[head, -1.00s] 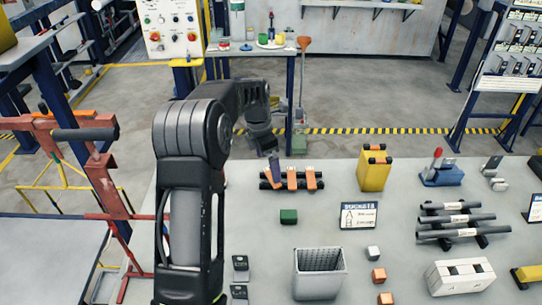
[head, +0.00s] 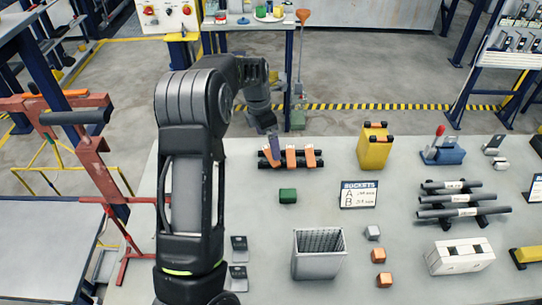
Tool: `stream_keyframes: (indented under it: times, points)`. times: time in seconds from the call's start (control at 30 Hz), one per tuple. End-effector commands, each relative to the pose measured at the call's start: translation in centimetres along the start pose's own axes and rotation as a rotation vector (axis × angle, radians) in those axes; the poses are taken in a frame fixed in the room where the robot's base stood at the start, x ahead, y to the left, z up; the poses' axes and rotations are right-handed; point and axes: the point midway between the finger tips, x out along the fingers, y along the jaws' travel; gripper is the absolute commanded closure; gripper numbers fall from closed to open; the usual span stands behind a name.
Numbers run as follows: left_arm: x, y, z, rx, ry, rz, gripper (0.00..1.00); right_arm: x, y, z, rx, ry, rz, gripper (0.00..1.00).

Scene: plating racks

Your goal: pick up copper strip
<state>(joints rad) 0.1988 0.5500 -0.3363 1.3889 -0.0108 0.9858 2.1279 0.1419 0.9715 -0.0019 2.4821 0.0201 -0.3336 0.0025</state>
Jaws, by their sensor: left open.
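Several copper strips (head: 291,158) lie side by side across a black rack (head: 318,165) at the table's back left. The leftmost strip (head: 268,157) is partly hidden by my left gripper. My left gripper (head: 273,142) is open and points down over the left end of the rack, right at that strip. I cannot tell whether its fingers touch the strip. My right gripper is not in view.
A green block (head: 288,196), a grey slotted bin (head: 318,254) and a BUCKETS sign (head: 359,194) stand in front of the rack. A yellow container (head: 374,147) stands to its right. Copper cubes (head: 379,255) and a rack of grey bars (head: 458,211) are further right.

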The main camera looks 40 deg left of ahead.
Motion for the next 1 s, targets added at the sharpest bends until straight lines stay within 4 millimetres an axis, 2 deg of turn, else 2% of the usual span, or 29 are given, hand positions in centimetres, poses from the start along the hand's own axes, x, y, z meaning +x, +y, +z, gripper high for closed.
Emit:
stream_keyframes:
  times: [0.23,0.5,0.57,1.0]
  points:
    - [0.6,-0.1,0.0,0.000,0.001,-0.001,0.00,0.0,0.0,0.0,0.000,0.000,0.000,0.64]
    - [4.6,-0.3,-0.1,0.001,0.002,-0.001,0.00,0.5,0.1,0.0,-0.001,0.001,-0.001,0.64]
    - [5.0,-0.3,-0.1,0.001,0.001,-0.001,0.00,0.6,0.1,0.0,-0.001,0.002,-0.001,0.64]
    - [5.2,-0.3,0.0,0.000,0.000,0.000,0.00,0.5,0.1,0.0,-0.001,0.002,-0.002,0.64]
